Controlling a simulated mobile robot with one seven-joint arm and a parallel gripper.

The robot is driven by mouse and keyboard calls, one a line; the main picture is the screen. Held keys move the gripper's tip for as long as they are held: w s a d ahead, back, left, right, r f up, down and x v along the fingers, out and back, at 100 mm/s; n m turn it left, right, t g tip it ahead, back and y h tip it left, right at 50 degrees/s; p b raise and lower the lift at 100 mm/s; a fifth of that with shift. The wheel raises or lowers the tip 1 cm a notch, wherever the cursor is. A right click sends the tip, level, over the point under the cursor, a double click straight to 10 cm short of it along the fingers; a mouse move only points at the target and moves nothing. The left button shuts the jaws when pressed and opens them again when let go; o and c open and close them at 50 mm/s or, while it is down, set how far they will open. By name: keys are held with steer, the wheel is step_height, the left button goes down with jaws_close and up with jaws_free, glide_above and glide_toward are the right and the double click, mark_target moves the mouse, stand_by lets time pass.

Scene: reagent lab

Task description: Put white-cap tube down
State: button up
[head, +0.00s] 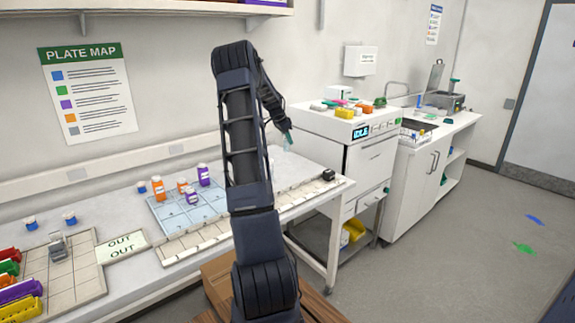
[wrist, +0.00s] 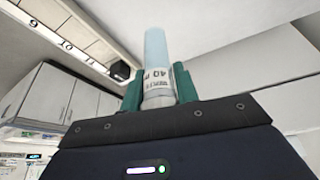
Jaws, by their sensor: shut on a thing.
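My gripper (head: 286,130) is raised over the right end of the bench, to the left of the white machine. In the wrist view my gripper (wrist: 160,88) is shut on a tube (wrist: 156,55) with a pale blue body and a white labelled end. The white end sits between the green fingers, and the pale body sticks out beyond them. In the head view the tube (head: 288,143) is small and its cap cannot be made out. It appears to be above the bench top, not touching it.
A blue gridded mat (head: 172,219) holds several orange- and purple-labelled bottles. A strip of white tiles (head: 190,242) runs along the bench front, with a small black block (head: 328,175) at its right end. Blue-capped items, a tiled tray (head: 90,285) and coloured racks stand at left.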

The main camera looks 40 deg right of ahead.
step_height(320, 180, down, 13)
steer(key=shift+r, duration=0.1)
stand_by(0.5)
steer(key=o, duration=0.9)
steer(key=shift+o, duration=0.2)
